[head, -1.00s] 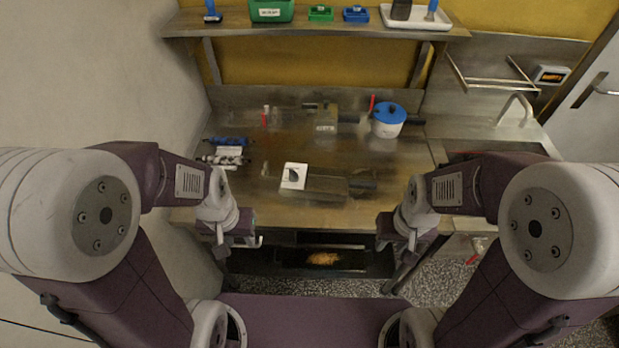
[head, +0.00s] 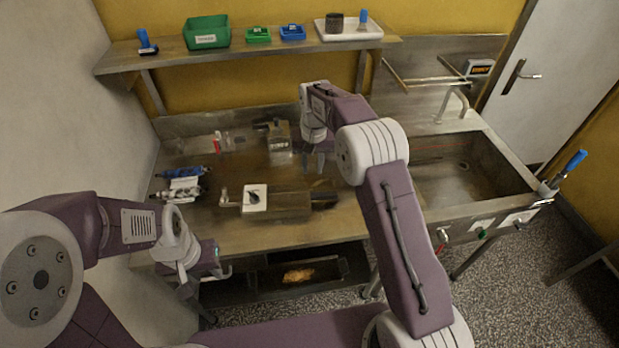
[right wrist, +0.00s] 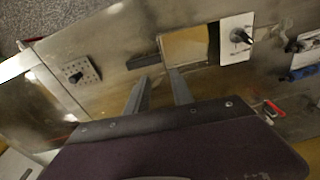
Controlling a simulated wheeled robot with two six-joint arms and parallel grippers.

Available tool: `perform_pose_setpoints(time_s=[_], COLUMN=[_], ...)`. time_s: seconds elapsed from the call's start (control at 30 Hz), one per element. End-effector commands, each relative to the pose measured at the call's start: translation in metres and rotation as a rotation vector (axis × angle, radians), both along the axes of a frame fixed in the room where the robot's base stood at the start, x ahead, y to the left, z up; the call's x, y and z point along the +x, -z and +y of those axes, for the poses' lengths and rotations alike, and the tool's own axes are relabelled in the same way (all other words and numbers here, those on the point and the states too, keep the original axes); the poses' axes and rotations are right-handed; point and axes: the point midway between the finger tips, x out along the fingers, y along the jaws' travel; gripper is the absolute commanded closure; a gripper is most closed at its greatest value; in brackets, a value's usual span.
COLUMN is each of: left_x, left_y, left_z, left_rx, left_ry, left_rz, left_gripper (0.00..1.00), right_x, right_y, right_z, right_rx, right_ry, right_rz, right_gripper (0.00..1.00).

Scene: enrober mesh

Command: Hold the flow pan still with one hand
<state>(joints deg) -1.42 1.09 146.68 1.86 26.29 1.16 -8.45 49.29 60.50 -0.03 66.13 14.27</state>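No piece is clearly marked as the flow pan. A low metal box (head: 292,206) stands beside a white panel with a black knob (head: 256,198) on the steel worktop. In the right wrist view, the box's rectangular top (right wrist: 187,47) and the knob panel (right wrist: 237,38) lie beyond the fingertips. My right gripper (head: 315,165) hangs over the worktop, behind and right of the box; its fingers (right wrist: 157,76) are apart with nothing between them. My left gripper (head: 206,278) is in front of the worktop's left part, fingers apart and empty.
A grey block-shaped piece (head: 279,137) stands behind the box. Blue and white rolls (head: 181,184) lie at left. A shelf (head: 240,52) with trays is above, a sink (head: 465,165) at right. A dark tray (head: 323,274) with orange crumbs is under the worktop.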

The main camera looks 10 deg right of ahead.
Motion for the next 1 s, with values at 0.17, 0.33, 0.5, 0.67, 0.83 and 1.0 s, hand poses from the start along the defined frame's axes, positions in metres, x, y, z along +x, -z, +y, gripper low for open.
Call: perform_pose_setpoints(time_s=[0.17,0.33,0.5,0.67,0.83,1.0], left_x=[0.000,0.000,0.000,0.000,0.000,0.000], left_y=[0.000,0.000,0.000,0.000,0.000,0.000], left_z=[0.000,0.000,0.000,0.000,0.000,0.000], left_rx=[0.000,0.000,0.000,0.000,0.000,0.000], left_ry=[0.000,0.000,0.000,0.000,0.000,0.000], left_rz=[0.000,0.000,0.000,0.000,0.000,0.000], left_gripper=[0.64,0.64,0.64,0.64,0.64,0.64], right_x=[-0.011,-0.012,-0.013,-0.013,-0.012,-0.012], right_y=[0.037,0.041,0.066,0.105,0.138,0.155], right_z=[0.008,0.010,0.009,0.009,0.009,0.009], right_rx=[-0.010,-0.011,-0.012,-0.012,-0.011,-0.010], right_ry=[-0.019,-0.024,-0.023,-0.023,-0.023,-0.023], right_rz=[0.069,0.073,0.075,0.076,0.073,0.071], right_gripper=[0.72,0.72,0.72,0.72,0.72,0.72])
